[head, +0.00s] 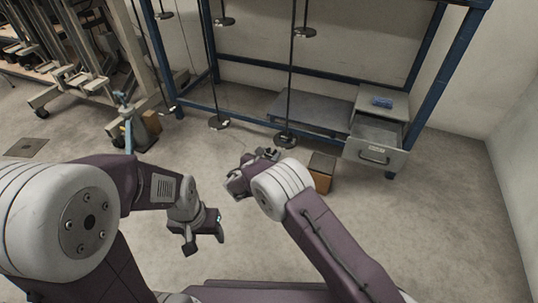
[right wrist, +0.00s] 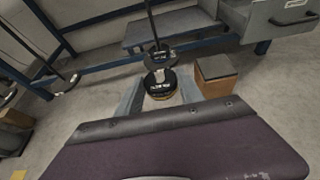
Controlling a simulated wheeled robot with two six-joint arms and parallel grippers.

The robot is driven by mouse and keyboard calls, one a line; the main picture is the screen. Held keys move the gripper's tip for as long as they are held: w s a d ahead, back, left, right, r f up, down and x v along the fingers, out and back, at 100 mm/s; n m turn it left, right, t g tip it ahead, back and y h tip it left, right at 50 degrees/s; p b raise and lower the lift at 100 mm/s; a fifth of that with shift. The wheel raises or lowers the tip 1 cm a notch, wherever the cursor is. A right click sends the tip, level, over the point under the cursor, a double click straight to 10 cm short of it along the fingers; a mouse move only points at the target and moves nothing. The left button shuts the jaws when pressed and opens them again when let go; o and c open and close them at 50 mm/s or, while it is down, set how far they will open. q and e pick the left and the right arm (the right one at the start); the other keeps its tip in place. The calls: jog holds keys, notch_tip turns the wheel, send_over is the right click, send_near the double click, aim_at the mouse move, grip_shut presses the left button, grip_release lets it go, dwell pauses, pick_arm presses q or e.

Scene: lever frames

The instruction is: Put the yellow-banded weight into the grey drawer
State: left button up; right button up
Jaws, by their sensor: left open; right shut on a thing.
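The grey drawer (head: 376,152) is pulled open under the grey cabinet at the right of the head view. Its front and handle also show at the top right of the right wrist view (right wrist: 283,20). My right gripper (right wrist: 161,94) is shut on a dark round weight (right wrist: 161,80) with a pale label and a yellowish band at its lower edge. In the head view my right gripper (head: 262,160) is left of the drawer, mostly hiding the weight. My left gripper (head: 205,240) is open and empty, low in the middle, far from the drawer.
A blue frame (head: 172,84) holds several hanging rods with dark discs; one disc (head: 286,140) hangs just beyond my right gripper. A brown box with dark top (head: 321,173) stands on the floor before the drawer. A blue object (head: 382,102) lies on the cabinet.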

jog(key=shift+s+a+p, duration=0.25)
jog(key=shift+s+a, duration=0.1)
jog(key=shift+s, duration=0.6)
jog(key=shift+s+a+p, duration=0.3)
jog(key=shift+s+a, duration=0.05)
jog(key=shift+s, duration=0.55)
jog(key=shift+s+a+p, duration=0.25)
jog(key=shift+s+a, duration=0.1)
jog(key=shift+s, duration=0.6)
jog(key=s+d+r+m+h+p, duration=0.1)
jog(key=d+r+p, duration=0.2)
jog(key=r+p, duration=0.3)
jog(key=s+d+r+p, duration=0.2)
jog(key=r+p, duration=0.3)
jog(key=r, duration=0.3)
jog(key=s+d+r+m+g+h+p, duration=0.2)
jog(key=s+d+r+m+h, duration=0.1)
jog(key=s+d, duration=0.55)
jog(key=s+d+r+m+g+h+p, duration=0.2)
jog(key=s+d+r+p, duration=0.1)
jog(key=s+d, duration=0.5)
notch_tip(320, 180, up, 33)
jog(key=w+d+p, duration=0.1)
jog(key=p, duration=3.6)
jog(key=shift+w+p, duration=0.25)
jog(key=shift+p, duration=0.15)
